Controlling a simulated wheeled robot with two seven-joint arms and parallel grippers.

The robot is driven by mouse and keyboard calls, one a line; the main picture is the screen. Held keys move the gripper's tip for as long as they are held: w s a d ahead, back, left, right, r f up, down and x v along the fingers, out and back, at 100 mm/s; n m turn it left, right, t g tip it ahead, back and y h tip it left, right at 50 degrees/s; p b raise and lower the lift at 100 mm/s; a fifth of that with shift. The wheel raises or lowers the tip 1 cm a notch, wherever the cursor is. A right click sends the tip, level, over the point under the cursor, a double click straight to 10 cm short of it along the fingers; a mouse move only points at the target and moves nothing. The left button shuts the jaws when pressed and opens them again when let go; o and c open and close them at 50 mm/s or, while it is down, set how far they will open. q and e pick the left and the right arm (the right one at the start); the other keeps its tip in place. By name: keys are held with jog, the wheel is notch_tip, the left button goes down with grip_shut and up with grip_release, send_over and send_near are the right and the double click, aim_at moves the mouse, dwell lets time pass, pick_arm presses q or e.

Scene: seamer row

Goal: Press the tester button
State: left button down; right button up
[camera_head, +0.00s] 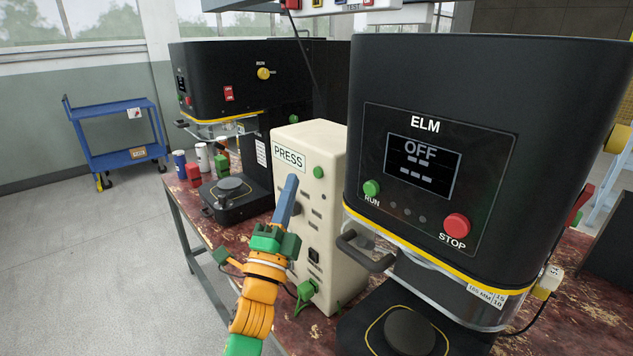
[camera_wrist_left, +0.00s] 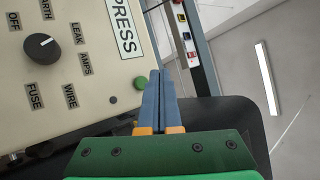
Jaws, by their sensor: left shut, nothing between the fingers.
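The tester is a cream box (camera_head: 325,150) with a PRESS label on its front, standing on the worn red bench between two black machines. Its round green button (camera_head: 318,172) is right of the label; it also shows in the left wrist view (camera_wrist_left: 139,83). My left gripper (camera_head: 292,178) has long blue fingers, shut and empty, in front of the tester's face just below the label. In the left wrist view the fingertips (camera_wrist_left: 158,73) are beside the button, to its right, and do not cover it. Their depth gap to the face is unclear. My right gripper is out of view.
The black ELM machine (camera_head: 520,110) with a handle and green and red buttons stands close on the right. Another black machine (camera_head: 215,70) stands behind on the left, with cans (camera_head: 202,157) near it. A blue cart (camera_head: 118,125) stands on clear floor.

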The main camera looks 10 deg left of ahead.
aim_at(318, 173)
pick_arm(q)
jog(key=shift+w+d+b, duration=0.7)
jog(key=shift+w+d, duration=0.15)
jog(key=shift+w, duration=0.25)
dwell(1.2)
jog(key=shift+w+d+b, duration=0.25)
jog(key=shift+w+b, duration=0.1)
jog(key=shift+b, duration=0.05)
